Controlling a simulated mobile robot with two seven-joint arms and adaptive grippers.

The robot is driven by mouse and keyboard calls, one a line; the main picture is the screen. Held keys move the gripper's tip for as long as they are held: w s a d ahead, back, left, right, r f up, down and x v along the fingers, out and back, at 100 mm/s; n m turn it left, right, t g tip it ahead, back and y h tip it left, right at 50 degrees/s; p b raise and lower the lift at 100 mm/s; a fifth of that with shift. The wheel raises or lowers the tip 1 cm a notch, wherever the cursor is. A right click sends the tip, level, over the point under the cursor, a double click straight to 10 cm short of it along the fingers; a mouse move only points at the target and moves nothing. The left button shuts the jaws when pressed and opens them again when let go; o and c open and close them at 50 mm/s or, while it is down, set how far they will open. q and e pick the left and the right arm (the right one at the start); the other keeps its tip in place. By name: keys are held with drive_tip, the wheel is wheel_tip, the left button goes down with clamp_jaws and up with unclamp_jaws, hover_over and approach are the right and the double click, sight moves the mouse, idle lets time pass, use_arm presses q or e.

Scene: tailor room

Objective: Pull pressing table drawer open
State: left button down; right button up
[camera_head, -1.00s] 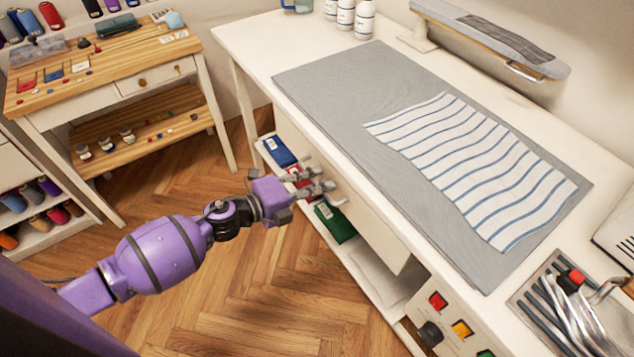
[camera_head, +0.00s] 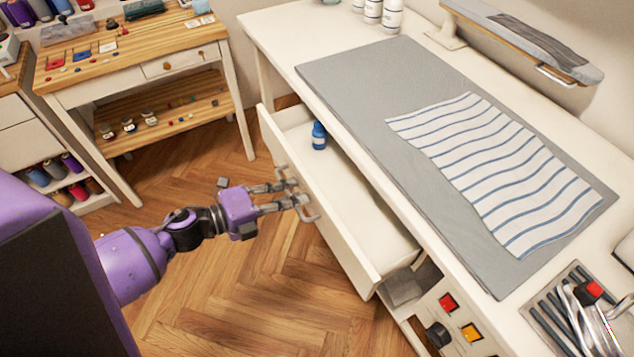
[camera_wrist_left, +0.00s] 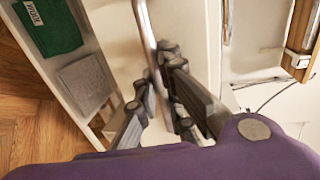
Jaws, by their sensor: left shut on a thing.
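The white pressing table drawer (camera_head: 352,212) stands pulled out from under the table top. In the left wrist view the handle (camera_wrist_left: 146,32) runs down between the finger tips. My right gripper is in neither view.
The pressing table (camera_head: 268,28) carries a grey mat (camera_head: 352,75) and a striped cloth (camera_head: 500,165). Coloured buttons (camera_head: 459,318) are on its front at the lower right. A wooden side table (camera_head: 128,73) stands at the left. The floor before the drawer is clear.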

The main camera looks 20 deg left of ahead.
use_arm(q)
drive_tip(key=f+v, duration=0.1)
drive_tip(key=v, duration=0.7)
drive_tip(key=f+v, duration=0.2)
drive_tip(key=v, duration=0.7)
drive_tip(key=shift+s+a+f, duration=0.2)
drive_tip(key=shift+s+f, duration=0.1)
drive_tip(key=shift+s, duration=0.05)
drive_tip(key=c, duration=2.1)
unclamp_jaws()
drive_tip(key=v, duration=1.2)
